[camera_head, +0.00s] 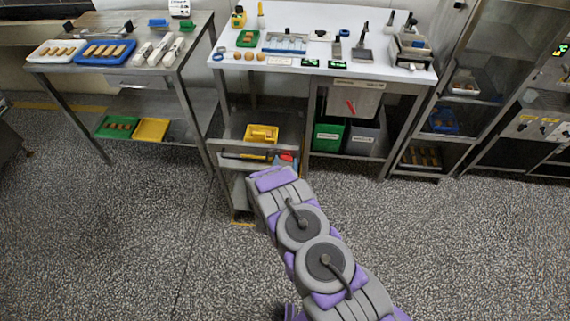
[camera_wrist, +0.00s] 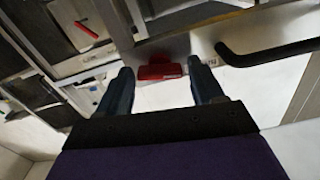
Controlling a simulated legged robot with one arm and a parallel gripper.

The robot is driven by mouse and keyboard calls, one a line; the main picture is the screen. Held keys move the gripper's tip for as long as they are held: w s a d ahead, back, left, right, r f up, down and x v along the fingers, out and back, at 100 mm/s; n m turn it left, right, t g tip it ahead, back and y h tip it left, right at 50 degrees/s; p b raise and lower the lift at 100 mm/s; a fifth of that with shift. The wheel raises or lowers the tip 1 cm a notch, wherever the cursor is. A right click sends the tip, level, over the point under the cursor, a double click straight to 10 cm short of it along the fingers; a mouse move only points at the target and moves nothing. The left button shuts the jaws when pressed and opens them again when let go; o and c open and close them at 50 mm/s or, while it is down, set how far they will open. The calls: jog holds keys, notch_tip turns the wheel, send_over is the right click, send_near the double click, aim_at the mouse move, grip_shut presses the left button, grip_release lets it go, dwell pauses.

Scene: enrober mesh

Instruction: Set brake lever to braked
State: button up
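A small red block-like piece (camera_wrist: 160,72), which looks like the brake lever, shows in the wrist view between my fingertips, by a grey metal edge. Red also shows in the head view (camera_head: 287,157) at the right end of the low cart's front, just beyond my arm. I cannot read whether it is set to braked. My gripper (camera_wrist: 160,66) is open, its two dark fingers to the left and right of the red piece. I see no clear contact. In the head view my arm hides the fingers.
A black bar handle (camera_wrist: 270,52) lies right of my fingers in the wrist view. The cart (camera_head: 226,151) carries a yellow tray (camera_head: 262,133). Beside it, a green bin (camera_head: 328,138) stands under the white worktable (camera_head: 300,15). Open speckled floor lies in front.

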jog(key=c, duration=0.7)
jog(key=shift+r+m+p, duration=0.1)
jog(key=shift+m+p, duration=0.45)
jog(key=shift+m, duration=0.55)
jog(key=shift+c, duration=0.2)
jog(key=shift+m+p, duration=0.5)
jog(key=shift+m, duration=0.8)
jog(key=o, duration=1)
jog(key=shift+o, duration=0.2)
jog(key=s+p, duration=0.3)
jog(key=s, duration=1.4)
jog(key=shift+s+a+f, duration=0.2)
jog(key=shift+a, duration=0.15)
